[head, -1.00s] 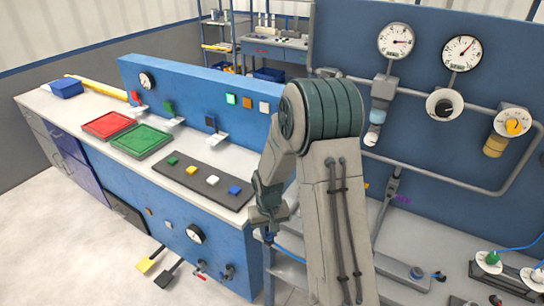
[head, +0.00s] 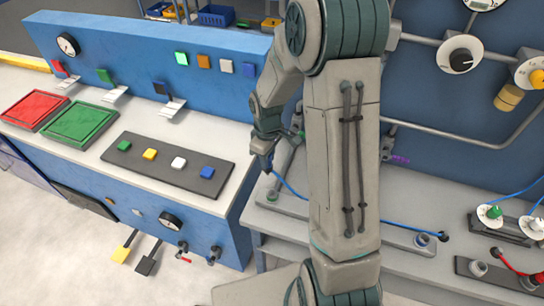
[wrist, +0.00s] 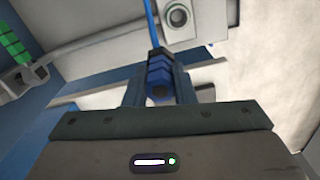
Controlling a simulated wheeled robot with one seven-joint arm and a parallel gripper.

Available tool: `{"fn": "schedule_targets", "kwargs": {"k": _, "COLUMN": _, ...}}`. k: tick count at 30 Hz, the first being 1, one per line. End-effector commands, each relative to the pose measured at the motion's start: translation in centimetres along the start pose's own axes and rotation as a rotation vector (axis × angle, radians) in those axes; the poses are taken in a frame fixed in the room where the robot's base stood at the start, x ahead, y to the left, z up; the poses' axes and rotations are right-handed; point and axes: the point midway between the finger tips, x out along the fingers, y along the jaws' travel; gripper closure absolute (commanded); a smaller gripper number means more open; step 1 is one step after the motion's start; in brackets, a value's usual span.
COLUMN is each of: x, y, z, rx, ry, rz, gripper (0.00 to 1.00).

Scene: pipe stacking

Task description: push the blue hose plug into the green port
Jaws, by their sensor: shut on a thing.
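My gripper (head: 265,150) is shut on the blue hose plug (wrist: 160,72), which sits between its two fingers in the wrist view. The plug also shows as a small dark blue tip (head: 267,164) in the head view. A thin blue hose (head: 290,187) runs from it across the grey bench. A small round port with a faint green tint (head: 271,196) stands on a block on that bench, below and apart from the plug.
A blue fitting (head: 422,240) stands at the bench's right. The button console (head: 225,140) is close on the left. A grey pipe (head: 450,137) runs along the back panel.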

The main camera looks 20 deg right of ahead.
Motion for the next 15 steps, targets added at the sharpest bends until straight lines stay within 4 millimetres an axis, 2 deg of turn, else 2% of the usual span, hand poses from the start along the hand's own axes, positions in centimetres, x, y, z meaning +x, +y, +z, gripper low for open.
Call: {"fn": "schedule_targets", "kwargs": {"k": 15, "x": -3.2, "y": -1.6, "z": 1.7, "rx": -0.964, "ry": 0.001, "rz": 0.004, "gripper": 1.00}}
